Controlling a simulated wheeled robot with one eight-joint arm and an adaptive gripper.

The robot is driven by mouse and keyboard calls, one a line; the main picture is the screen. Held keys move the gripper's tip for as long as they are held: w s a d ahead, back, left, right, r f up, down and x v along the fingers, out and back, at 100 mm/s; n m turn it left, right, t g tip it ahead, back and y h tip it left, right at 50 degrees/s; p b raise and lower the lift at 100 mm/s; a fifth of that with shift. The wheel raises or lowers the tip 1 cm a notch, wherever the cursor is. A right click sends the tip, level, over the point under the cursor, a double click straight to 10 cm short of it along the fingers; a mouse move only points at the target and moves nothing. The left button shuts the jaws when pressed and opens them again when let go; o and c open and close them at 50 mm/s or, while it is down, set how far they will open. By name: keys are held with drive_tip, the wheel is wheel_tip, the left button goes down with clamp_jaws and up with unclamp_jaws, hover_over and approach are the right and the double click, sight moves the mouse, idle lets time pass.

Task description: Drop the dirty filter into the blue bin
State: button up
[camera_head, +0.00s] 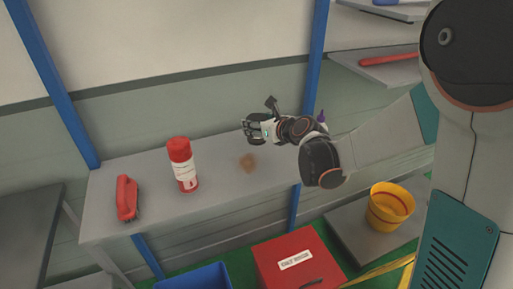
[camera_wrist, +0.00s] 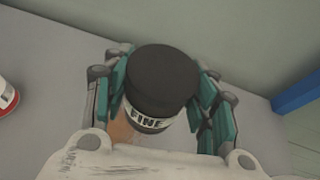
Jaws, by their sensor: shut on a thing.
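A black cylinder with a white band reading "FINE" (camera_wrist: 160,80), which I take to be the filter, sits between the teal finger pads of my gripper (camera_wrist: 165,100) in the wrist view. The pads are closed on its sides. In the head view my gripper (camera_head: 258,130) is over the right part of the grey workbench; I cannot make out the cylinder there. The blue bin (camera_head: 205,274) is on the floor in front of the bench, cut off by the bottom edge of the head view. It is below and left of my gripper.
A brown stain (camera_head: 248,162) marks the workbench (camera_head: 120,205). A red-capped can (camera_head: 182,165) and a red tool (camera_head: 126,198) stand to the left. A red box (camera_head: 297,262) is beside the bin, and a yellow bucket (camera_head: 390,206) is at right. Blue posts flank the bench.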

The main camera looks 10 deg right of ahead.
sight(257, 141)
drive_tip(key=shift+f+b, duration=1.1)
drive_tip(key=shift+f, duration=2.55)
drive_tip(key=shift+f, duration=0.2)
drive_tip(key=o, duration=1.1)
drive_tip(key=shift+o, duration=0.2)
drive_tip(key=shift+r, duration=0.1)
drive_tip(key=shift+r, duration=0.15)
drive_tip(key=p+v, duration=0.3)
drive_tip(key=v, duration=0.9)
